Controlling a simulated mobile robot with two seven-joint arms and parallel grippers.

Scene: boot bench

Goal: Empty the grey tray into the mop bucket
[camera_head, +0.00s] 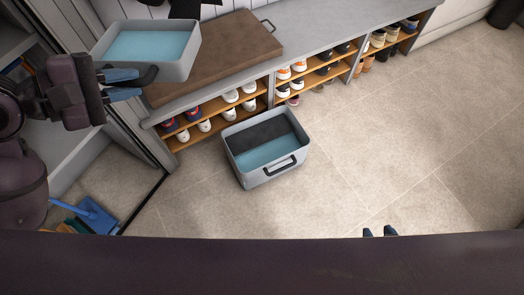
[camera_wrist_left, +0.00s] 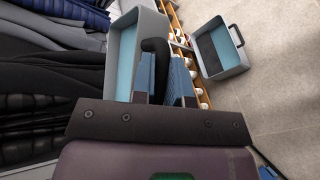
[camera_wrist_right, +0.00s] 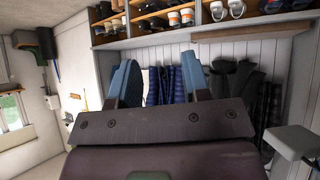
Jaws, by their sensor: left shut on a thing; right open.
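The grey tray (camera_head: 184,68) is held over the left end of the bench, with light blue liquid inside. It looks roughly level. My left gripper (camera_head: 139,84) is shut on the tray's black handle (camera_wrist_left: 157,52); the tray also shows in the left wrist view (camera_wrist_left: 143,22). The grey mop bucket (camera_head: 240,173) stands on the floor, right of and below the tray in the head view. It holds light blue liquid and has a dark area inside at its far side. My right gripper (camera_head: 380,231) is open and empty, with only its fingertips showing in the head view.
A bench with a brown cushion (camera_head: 235,42) and shelves of several shoes (camera_head: 231,96) runs behind the bucket. A blue dustpan (camera_head: 97,214) is at the lower left. Tiled floor (camera_head: 400,130) to the right of the bucket is clear. Dark coats (camera_wrist_left: 40,75) hang beside the tray.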

